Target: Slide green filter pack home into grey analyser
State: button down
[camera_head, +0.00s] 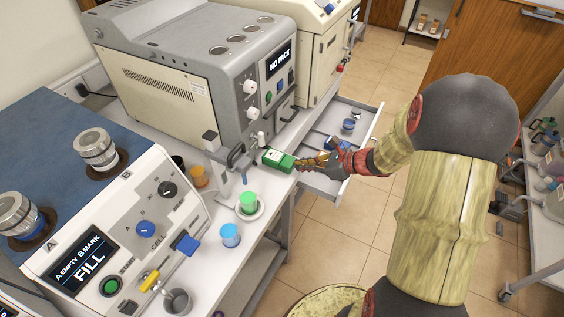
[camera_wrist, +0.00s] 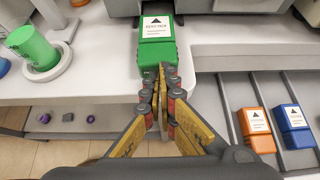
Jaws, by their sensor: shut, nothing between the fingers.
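The green filter pack (camera_head: 278,160) lies at the foot of the grey analyser (camera_head: 200,70), its far end against or inside the analyser's lower front; I cannot tell how deep. The analyser's display reads "NO PACK". My gripper (camera_head: 300,163) is shut and empty. Its fingertips (camera_wrist: 162,72) are at the pack's near end and appear to touch it.
An open drawer (camera_wrist: 225,110) holds an orange pack (camera_wrist: 256,129) and a blue pack (camera_wrist: 293,126). A green cup (camera_head: 249,202) on a white round base and a blue cup (camera_head: 230,235) stand on the counter. A cream FILL panel (camera_head: 130,230) stands at the left.

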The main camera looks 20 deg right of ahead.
aim_at(281, 157)
jog(key=shift+w+a, duration=0.35)
jog(key=shift+w, duration=0.1)
jog(key=shift+w+a, duration=0.2)
jog(key=shift+w, duration=0.1)
jog(key=shift+w+a+f, duration=0.1)
jog(key=shift+w+a, duration=0.55)
jog(key=shift+w, duration=0.15)
jog(key=shift+w+a, duration=0.2)
jog(key=shift+w, duration=0.05)
jog(key=shift+w+a+b, duration=0.4)
jog(key=shift+w+a, duration=0.2)
jog(key=shift+w, duration=0.2)
jog(key=shift+w+a, duration=0.25)
jog(key=shift+w+a, duration=0.2)
jog(key=shift+w, duration=0.05)
jog(key=shift+w+a, duration=0.2)
jog(key=shift+w, duration=0.1)
